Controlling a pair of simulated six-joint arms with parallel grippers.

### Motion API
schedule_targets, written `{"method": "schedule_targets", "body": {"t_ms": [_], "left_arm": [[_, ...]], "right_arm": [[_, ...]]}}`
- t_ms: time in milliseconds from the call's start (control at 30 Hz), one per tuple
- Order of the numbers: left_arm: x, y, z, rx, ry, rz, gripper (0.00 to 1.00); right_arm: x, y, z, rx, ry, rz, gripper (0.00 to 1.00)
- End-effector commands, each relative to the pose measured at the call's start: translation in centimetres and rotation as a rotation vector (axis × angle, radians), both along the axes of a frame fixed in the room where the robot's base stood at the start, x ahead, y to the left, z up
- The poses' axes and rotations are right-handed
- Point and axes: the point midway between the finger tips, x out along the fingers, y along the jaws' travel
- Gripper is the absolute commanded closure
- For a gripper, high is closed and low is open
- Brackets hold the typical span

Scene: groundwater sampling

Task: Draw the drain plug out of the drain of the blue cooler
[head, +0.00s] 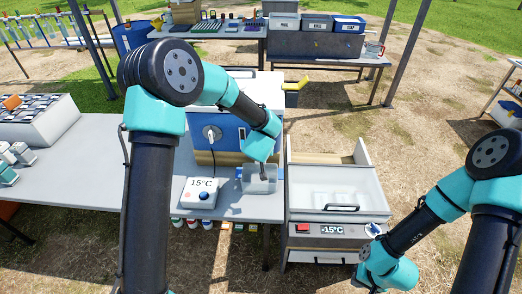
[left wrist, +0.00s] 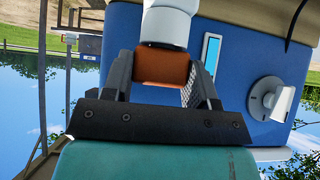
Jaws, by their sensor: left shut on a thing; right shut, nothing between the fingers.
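The blue cooler (head: 229,137) stands on the table under a white lid, with a round white fitting (head: 212,133) on its front. In the left wrist view its blue wall (left wrist: 235,70) and that fitting (left wrist: 270,98) are on the right, upside down. My left gripper (head: 262,165) points down in front of the cooler's right part. In the wrist view its fingers (left wrist: 172,70) are shut on an orange piece (left wrist: 165,66), seemingly the drain plug. A white cylinder (left wrist: 166,22) adjoins it; I cannot tell whether they are one part. My right gripper (head: 372,278) is shut and empty at lower right.
A clear box (head: 258,181) is below my left gripper. A white controller reading 15°C (head: 201,192) stands beside it. A freezer with a glass lid (head: 334,190) is to the right.

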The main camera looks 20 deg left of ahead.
Motion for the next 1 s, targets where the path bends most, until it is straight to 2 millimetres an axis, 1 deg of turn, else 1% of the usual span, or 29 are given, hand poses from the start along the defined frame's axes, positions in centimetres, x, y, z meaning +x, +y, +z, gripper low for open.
{"method": "schedule_targets", "body": {"t_ms": [33, 100, 333, 1000], "left_arm": [[0.0, 0.0, 0.0, 0.000, 0.000, 0.000, 0.61], [0.0, 0.0, 0.0, 0.000, 0.000, 0.000, 0.66], [0.0, 0.0, 0.3, 0.000, -0.001, 0.000, 0.67], [0.0, 0.0, 2.4, 0.000, -0.001, 0.000, 0.67]], "right_arm": [[0.0, 0.0, 0.0, 0.000, 0.000, 0.000, 1.00], [0.0, 0.0, 0.0, 0.000, 0.000, 0.000, 1.00], [0.0, 0.0, 0.0, 0.000, 0.000, 0.000, 1.00], [0.0, 0.0, 0.0, 0.000, 0.000, 0.000, 1.00]]}}
